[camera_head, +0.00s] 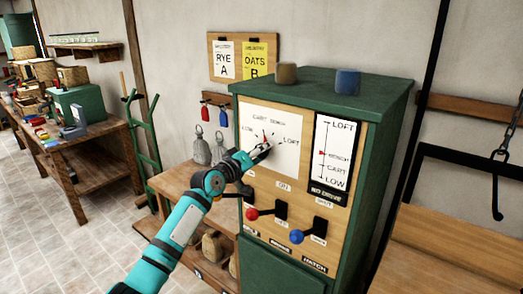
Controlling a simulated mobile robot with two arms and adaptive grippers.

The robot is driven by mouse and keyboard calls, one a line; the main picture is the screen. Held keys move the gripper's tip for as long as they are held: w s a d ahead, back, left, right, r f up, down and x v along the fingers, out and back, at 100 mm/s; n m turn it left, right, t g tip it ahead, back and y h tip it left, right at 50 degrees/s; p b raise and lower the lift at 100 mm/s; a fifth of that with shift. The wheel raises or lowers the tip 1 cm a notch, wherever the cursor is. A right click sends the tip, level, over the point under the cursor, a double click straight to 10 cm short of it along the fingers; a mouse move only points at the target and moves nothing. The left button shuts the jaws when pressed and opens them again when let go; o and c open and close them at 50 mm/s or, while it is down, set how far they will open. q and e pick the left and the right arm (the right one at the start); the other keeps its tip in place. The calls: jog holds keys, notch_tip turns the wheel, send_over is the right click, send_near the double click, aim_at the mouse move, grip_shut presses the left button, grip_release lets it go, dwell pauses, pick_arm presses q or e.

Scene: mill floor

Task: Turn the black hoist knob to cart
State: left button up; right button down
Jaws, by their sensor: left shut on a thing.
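The hoist dial is a white plate (285,165) on the green cabinet's wooden front, lettered LOW, CART, BENCH and LOFT. My left gripper (263,149) is at the middle of this plate, shut on the black hoist knob, which its fingers mostly hide. A small red pointer (265,137) shows just above the fingers, aimed up toward the CART and BENCH lettering; I cannot tell exactly which. My right gripper is not in view.
Below the dial are a red-knobbed lever (252,214) and a blue-knobbed lever (297,236), close to my left arm. Two small cups stand on the green cabinet (325,85). Grey weights (201,148) stand left of it. A hook (497,205) hangs at the right.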

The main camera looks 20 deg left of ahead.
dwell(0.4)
pick_arm(q)
jog(key=o, duration=1.2)
jog(key=v, duration=1.2)
